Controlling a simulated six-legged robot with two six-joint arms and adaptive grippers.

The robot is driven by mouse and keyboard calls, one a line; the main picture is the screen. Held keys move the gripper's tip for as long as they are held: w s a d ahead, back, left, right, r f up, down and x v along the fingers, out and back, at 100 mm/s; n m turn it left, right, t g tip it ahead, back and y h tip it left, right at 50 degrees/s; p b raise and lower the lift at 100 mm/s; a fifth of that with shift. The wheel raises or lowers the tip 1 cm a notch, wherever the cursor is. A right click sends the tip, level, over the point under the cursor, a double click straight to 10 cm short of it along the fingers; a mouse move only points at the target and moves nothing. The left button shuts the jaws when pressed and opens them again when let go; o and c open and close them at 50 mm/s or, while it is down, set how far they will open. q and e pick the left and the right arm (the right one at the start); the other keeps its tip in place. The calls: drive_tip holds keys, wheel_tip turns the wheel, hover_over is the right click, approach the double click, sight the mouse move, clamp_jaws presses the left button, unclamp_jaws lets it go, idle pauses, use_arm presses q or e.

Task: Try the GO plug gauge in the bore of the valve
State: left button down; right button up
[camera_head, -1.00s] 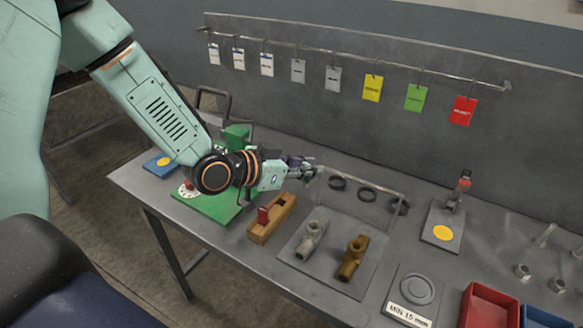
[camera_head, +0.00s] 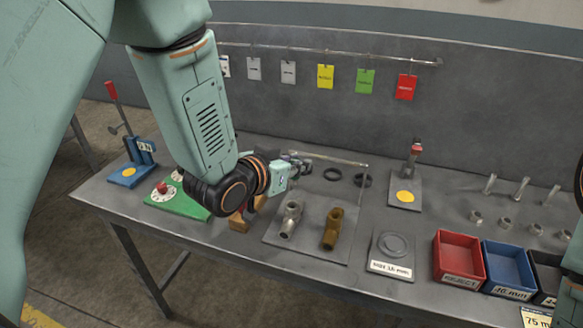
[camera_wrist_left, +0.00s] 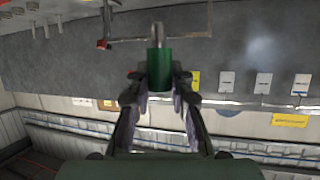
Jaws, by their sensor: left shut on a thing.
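My left gripper (camera_head: 302,166) is above the back of the grey plate, behind the two valves. In the left wrist view (camera_wrist_left: 160,95) its fingers are shut on a green handle with a metal tip, which looks like the GO plug gauge (camera_wrist_left: 160,68). In the head view the gauge cannot be made out. A grey valve (camera_head: 290,220) and a brown valve (camera_head: 333,229) lie side by side on the plate (camera_head: 308,243), apart from the gripper. I cannot tell which valve is meant. The right gripper is not in view.
Dark rings (camera_head: 332,174) lie behind the valves near a thin rail. A red-topped stand (camera_head: 405,187) and a round gauge block (camera_head: 392,246) are to the right, then a red bin (camera_head: 459,257) and a blue bin (camera_head: 510,268). Tags hang at the back.

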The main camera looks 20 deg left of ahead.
sight(293, 182)
use_arm(q)
drive_tip(key=shift+w+a+r+n+y, duration=0.1)
drive_tip(key=shift+a+r+n+y, duration=0.2)
drive_tip(key=shift+a+y, duration=0.1)
drive_tip(key=shift+w+d+f, duration=0.15)
drive_tip(key=shift+w+d, duration=0.05)
drive_tip(key=shift+w, duration=0.05)
drive_tip(key=shift+s, duration=0.1)
drive_tip(key=shift+a+f, duration=0.35)
drive_tip(key=f+b, duration=0.2)
drive_tip(key=f, duration=0.1)
drive_tip(key=shift+d, duration=0.3)
drive_tip(key=shift+a+f+b, duration=0.25)
drive_tip(key=shift+f+b, duration=0.65)
drive_tip(key=shift+f, duration=0.2)
drive_tip(key=shift+d+f, duration=0.1)
drive_tip(key=shift+d, duration=0.05)
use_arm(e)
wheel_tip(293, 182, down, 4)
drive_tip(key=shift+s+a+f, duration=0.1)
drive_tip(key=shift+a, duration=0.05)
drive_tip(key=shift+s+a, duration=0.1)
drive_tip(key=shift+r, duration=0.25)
